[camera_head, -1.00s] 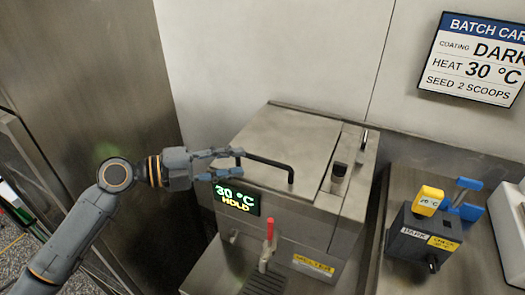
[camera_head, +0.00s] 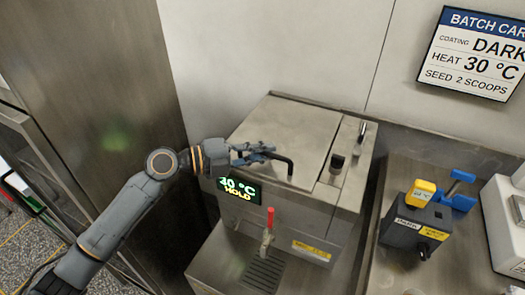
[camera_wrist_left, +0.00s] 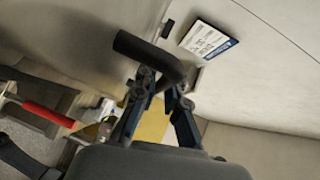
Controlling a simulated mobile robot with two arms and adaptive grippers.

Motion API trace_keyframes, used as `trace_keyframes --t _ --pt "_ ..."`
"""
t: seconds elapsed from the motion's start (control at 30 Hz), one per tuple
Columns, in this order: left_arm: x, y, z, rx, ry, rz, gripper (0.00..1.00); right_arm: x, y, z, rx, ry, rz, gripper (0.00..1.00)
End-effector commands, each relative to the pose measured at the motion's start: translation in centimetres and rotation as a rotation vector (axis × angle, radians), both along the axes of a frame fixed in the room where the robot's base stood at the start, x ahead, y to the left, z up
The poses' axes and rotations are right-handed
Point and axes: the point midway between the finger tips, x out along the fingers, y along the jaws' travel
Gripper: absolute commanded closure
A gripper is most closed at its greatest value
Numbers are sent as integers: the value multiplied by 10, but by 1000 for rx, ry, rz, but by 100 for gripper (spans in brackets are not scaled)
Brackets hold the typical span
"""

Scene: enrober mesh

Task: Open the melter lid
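The melter (camera_head: 325,225) is a steel box with a green and yellow display (camera_head: 239,190) reading 30 °C HOLD, partly covered by my gripper. Its flat lid (camera_head: 285,130) lies closed on top. A black bar handle (camera_head: 289,168) runs along the lid's front edge. My left gripper (camera_head: 268,153) is at the handle's left part, its fingers drawn in and shut on the bar. In the left wrist view the dark handle (camera_wrist_left: 140,45) passes between the converging fingertips (camera_wrist_left: 163,82). My right gripper is not in view.
A red tap lever (camera_head: 267,222) stands at the melter's front above a drip grate (camera_head: 262,273). A dark box with yellow and blue parts (camera_head: 417,225) sits on the bench to the right. A batch card (camera_head: 478,52) hangs on the wall. A tall steel cabinet (camera_head: 90,70) is at left.

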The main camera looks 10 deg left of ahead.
Motion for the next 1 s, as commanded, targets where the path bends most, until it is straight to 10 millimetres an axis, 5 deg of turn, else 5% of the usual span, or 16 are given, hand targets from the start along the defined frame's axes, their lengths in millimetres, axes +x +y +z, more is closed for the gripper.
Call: trace_keyframes --t 0.67,1.0 --pt "3 0 18 13 37 1 100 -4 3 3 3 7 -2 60" --pt "15 -4 70 56 166 2 100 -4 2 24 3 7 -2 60"
